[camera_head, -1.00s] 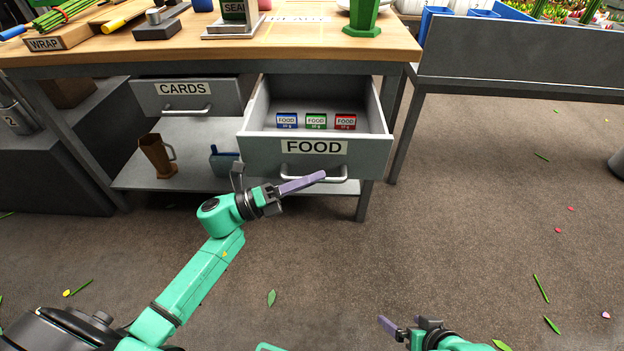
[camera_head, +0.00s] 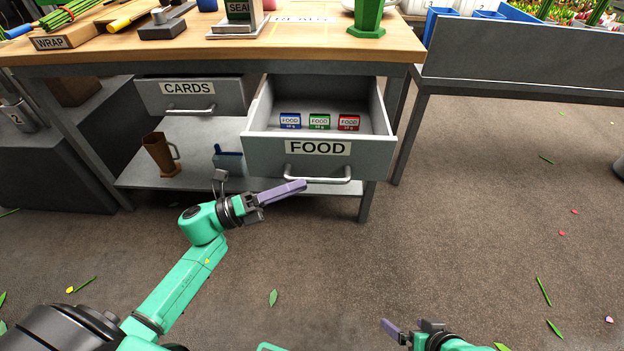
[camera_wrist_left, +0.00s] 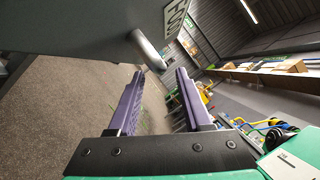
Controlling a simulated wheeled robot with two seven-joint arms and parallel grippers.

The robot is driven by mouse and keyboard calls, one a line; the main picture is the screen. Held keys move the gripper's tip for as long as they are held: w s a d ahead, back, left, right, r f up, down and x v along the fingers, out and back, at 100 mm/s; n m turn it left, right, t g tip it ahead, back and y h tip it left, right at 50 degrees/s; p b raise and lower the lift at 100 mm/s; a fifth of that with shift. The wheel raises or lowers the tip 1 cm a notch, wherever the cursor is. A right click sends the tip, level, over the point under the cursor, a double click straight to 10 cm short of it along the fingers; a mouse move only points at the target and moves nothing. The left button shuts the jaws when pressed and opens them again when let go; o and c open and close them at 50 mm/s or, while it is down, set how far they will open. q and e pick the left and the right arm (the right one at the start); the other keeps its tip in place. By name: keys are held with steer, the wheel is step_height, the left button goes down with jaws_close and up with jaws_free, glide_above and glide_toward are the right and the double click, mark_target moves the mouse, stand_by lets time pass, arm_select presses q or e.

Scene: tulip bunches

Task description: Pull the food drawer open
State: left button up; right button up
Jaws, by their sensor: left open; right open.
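The food drawer (camera_head: 318,158) is grey with a FOOD label and stands pulled out from under the wooden bench. Three food packets, blue (camera_head: 290,121), green (camera_head: 319,122) and red (camera_head: 348,122), stand inside it. Its silver handle (camera_head: 318,177) is on the front, and it also shows in the left wrist view (camera_wrist_left: 148,50). My left gripper (camera_head: 303,187) is open in front of and just below the handle, apart from it; its purple fingers also show in the left wrist view (camera_wrist_left: 158,88). My right gripper (camera_head: 410,326) is open and empty, low over the floor.
The shut CARDS drawer (camera_head: 189,95) is left of the food drawer. A brown jug (camera_head: 160,155) and a blue-grey container (camera_head: 228,161) stand on the lower shelf. A second grey table (camera_head: 525,75) stands to the right. The floor in front is mostly clear.

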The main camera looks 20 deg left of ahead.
arm_select(q)
steer(key=v, duration=0.9)
steer(key=shift+s+a, duration=0.25)
steer(key=shift+a, duration=0.05)
arm_select(e)
steer(key=shift+s+d+r, duration=0.1)
steer(key=shift+d+r, duration=0.15)
steer(key=shift+d, duration=0.05)
arm_select(q)
steer(key=shift+f, duration=0.1)
arm_select(e)
steer(key=shift+a, duration=0.15)
